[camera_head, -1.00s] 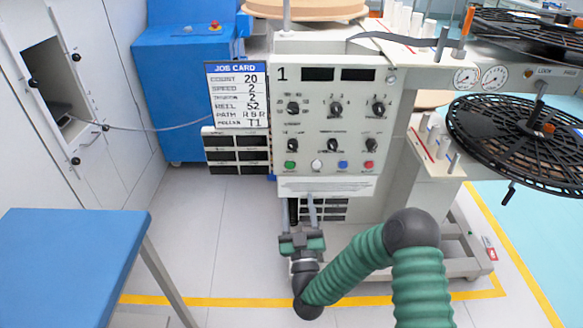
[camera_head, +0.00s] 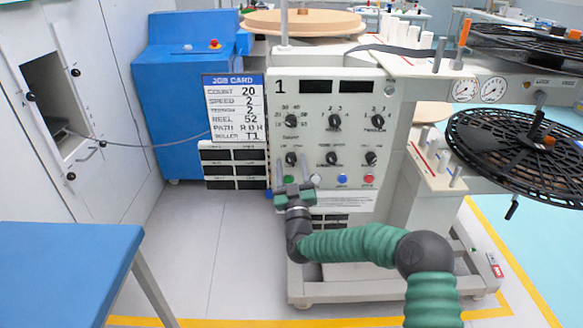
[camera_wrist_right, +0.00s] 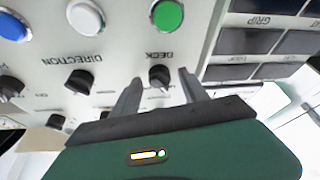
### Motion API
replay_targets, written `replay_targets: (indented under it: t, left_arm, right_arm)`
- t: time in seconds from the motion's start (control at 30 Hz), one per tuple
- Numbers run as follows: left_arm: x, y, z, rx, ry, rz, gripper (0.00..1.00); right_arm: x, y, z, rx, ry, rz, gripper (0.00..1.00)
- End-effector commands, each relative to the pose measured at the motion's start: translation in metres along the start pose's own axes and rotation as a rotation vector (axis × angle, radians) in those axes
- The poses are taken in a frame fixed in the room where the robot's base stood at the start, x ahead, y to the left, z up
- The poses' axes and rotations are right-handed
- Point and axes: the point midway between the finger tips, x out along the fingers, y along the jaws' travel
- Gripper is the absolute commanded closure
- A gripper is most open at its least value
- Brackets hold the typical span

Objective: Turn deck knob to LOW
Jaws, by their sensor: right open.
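The deck knob (camera_head: 291,158) is the small black knob at the lower left of the control panel (camera_head: 345,110). In the right wrist view the panel appears upside down, with the knob (camera_wrist_right: 160,76) beside the word DECK. My right gripper (camera_head: 293,186) is just below the knob in the head view. In the wrist view its two grey fingers are apart, and the knob shows between their tips. I cannot tell whether they touch it or which mark its pointer faces. My left gripper is out of view.
Other black knobs sit above and to the right, including the direction knob (camera_wrist_right: 80,81). A green button (camera_wrist_right: 167,14) and a white button (camera_wrist_right: 85,17) are close by. A job card (camera_head: 236,105) stands left of the panel. A blue table (camera_head: 65,265) is at the lower left.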

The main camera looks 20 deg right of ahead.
Motion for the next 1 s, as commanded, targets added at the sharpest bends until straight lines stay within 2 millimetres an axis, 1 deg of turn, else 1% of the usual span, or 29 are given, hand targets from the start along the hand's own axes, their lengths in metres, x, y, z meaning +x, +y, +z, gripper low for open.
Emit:
replay_targets:
  t: [0.07, 0.47, 0.77, 1.0]
  left_arm:
    - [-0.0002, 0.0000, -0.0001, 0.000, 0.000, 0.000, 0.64]
    - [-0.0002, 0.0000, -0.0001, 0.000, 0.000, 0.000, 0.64]
    - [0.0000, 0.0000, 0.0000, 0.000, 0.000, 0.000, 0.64]
    - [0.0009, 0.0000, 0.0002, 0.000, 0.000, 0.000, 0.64]
  right_arm:
    - [-0.0002, -0.0001, 0.0000, 0.000, 0.000, 0.000, 0.48]
    - [-0.0007, -0.0002, 0.0003, 0.000, 0.000, 0.000, 0.99]
    - [-0.0009, -0.0008, 0.0005, 0.012, -0.001, 0.004, 1.00]
    - [-0.0012, -0.0020, 0.0005, 0.095, -0.001, 0.037, 1.00]
